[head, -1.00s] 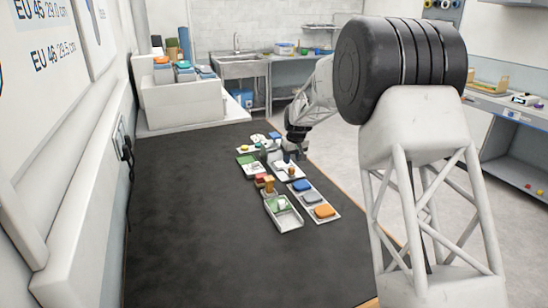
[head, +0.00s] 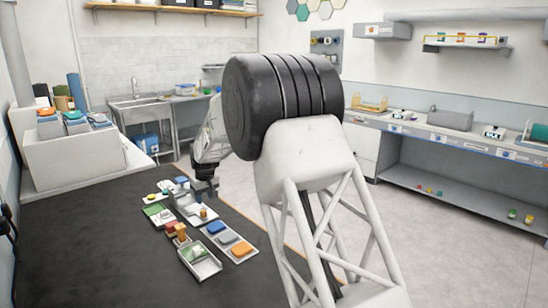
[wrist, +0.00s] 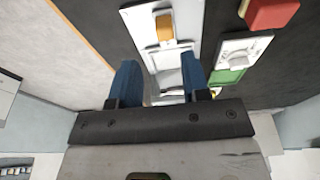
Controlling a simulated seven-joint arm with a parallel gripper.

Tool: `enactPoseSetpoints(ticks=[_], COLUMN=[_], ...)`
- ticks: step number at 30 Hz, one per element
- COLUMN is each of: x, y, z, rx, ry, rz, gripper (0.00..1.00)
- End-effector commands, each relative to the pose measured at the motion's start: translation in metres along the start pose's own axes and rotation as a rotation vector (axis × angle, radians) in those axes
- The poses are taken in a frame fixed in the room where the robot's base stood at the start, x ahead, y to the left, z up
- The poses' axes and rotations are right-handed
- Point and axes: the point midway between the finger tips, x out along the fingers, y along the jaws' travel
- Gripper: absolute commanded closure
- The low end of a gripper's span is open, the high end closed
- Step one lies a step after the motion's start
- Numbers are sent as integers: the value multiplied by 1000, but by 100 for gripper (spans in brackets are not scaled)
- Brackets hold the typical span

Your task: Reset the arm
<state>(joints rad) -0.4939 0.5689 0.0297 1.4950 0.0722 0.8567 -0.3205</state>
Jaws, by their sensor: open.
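My gripper (head: 204,190) is low over the far right side of the group of trays on the dark table (head: 110,260). In the wrist view my gripper (wrist: 159,72) shows two blue fingers spread apart with nothing held between them. A pale tray (wrist: 192,18) with an orange-yellow block (wrist: 164,27) lies beyond the fingertips. My arm's large black joint and white lattice link fill the middle of the head view and hide part of the floor and table edge.
A tray with blue, grey and orange pads (head: 242,249) and a tray with a green piece (head: 202,266) lie nearer. A red block (wrist: 270,12) and white-and-green piece (wrist: 235,58) lie beside the gripper. The table's left part is clear.

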Motion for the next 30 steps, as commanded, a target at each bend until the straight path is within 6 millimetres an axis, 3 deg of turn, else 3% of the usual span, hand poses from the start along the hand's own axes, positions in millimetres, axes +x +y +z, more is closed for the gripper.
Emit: enactPoseSetpoints(ticks=[11, 30], x=[-69, -183], y=[30, 64], z=[64, 214], rx=[78, 241], ry=[5, 9], rz=[18, 53], gripper=[57, 57])
